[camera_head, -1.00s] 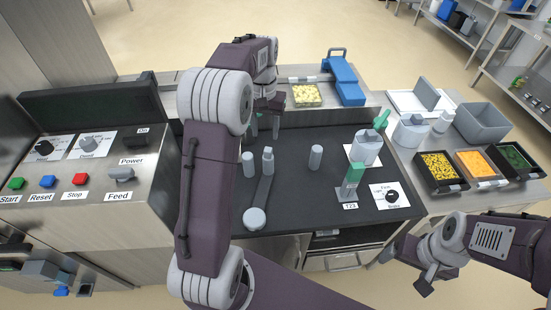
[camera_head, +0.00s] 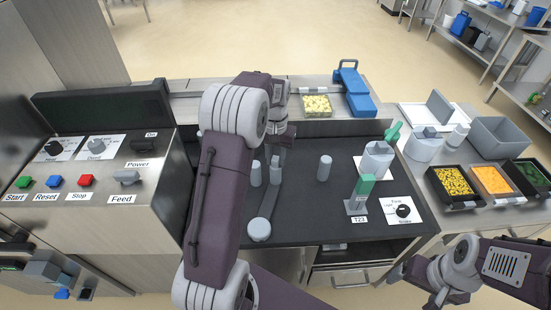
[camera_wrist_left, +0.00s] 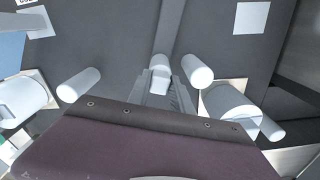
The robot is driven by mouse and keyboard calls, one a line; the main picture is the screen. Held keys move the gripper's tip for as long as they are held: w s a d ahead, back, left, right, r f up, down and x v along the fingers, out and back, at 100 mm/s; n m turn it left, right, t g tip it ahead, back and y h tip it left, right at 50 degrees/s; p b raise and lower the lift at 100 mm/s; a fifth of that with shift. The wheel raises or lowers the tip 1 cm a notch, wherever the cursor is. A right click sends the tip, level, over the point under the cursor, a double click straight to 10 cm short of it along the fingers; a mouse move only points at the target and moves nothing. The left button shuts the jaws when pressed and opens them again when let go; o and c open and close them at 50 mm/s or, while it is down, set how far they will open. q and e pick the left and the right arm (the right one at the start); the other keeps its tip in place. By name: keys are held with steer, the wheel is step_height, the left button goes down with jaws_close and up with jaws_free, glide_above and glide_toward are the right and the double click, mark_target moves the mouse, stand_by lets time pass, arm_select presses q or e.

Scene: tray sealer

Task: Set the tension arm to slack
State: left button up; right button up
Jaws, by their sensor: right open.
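The tension arm (camera_head: 265,208) is a grey bar lying on the dark worktop, with a round disc (camera_head: 259,229) at its near end and an upright peg (camera_head: 275,172) at its far end. My left gripper (camera_head: 279,153) points down at this peg. In the left wrist view the peg (camera_wrist_left: 160,63) shows between the fingers (camera_wrist_left: 166,92), which look apart; contact cannot be made out. My right gripper (camera_head: 440,294) is open and empty in front of the bench at the lower right.
Grey posts stand left (camera_head: 256,173) and right (camera_head: 324,168) of the peg. A green-topped block (camera_head: 362,190), a brake dial (camera_head: 403,211) and white canisters are at the right. The control panel (camera_head: 75,165) is at the left. The worktop between right post and green-topped block is clear.

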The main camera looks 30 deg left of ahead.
arm_select(q)
jaws_close()
stand_by(1.2)
